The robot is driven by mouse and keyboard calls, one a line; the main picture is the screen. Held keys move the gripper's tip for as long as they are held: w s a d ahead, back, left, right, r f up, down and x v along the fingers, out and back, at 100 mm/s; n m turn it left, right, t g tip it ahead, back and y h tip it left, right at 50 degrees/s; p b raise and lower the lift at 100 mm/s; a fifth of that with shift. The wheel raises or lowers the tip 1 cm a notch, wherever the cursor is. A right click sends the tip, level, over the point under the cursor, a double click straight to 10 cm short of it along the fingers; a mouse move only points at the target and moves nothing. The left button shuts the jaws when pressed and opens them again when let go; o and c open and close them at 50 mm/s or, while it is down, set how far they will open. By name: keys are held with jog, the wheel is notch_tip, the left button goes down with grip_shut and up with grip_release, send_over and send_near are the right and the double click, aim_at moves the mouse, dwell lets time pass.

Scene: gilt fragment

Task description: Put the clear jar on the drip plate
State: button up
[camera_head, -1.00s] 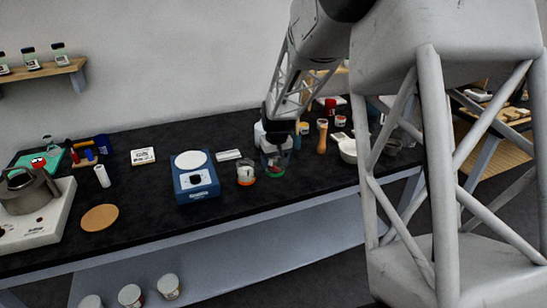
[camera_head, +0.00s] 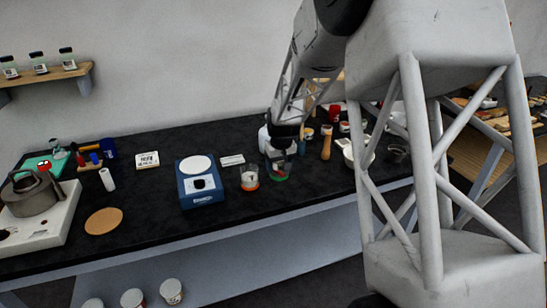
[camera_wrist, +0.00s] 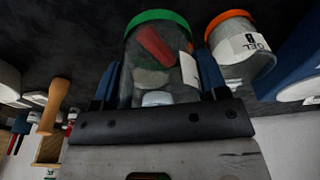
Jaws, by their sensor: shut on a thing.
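A clear jar with a green band (camera_head: 279,175) stands on the black bench, right of the blue scale. In the wrist view the jar (camera_wrist: 158,60) shows red, grey and whitish pieces inside and a white label at its side. My gripper (camera_wrist: 160,82) has its blue fingers on both sides of this jar and is shut on it. In the head view my gripper (camera_head: 279,150) covers the jar's upper part. I cannot tell whether the jar is lifted. I cannot tell for sure which thing is the drip plate; a flat round tan disc (camera_head: 104,221) lies at the left.
A similar clear jar with an orange band (camera_head: 249,179) stands close at the left. The blue scale (camera_head: 199,184) is beyond it. A wooden peg-like piece (camera_head: 326,143) and a white bowl (camera_head: 350,156) are at the right. A kettle (camera_head: 32,194) stands on a white hotplate (camera_head: 62,221).

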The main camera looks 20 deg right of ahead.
jog(key=w, duration=0.4)
jog(key=w+d, duration=0.1)
jog(key=w, duration=0.3)
jog(key=w+d+f, duration=0.1)
jog(key=w, duration=0.3)
jog(key=shift+w+d, duration=0.1)
jog(key=shift+d, duration=0.05)
jog(key=shift+f, duration=0.1)
jog(key=shift+f, duration=1.7)
jog(key=shift+f, duration=0.1)
jog(key=o, duration=1)
jog(key=r, duration=0.4)
jog(key=s+r, duration=0.1)
jog(key=r, duration=0.7)
jog(key=shift+s, duration=0.4)
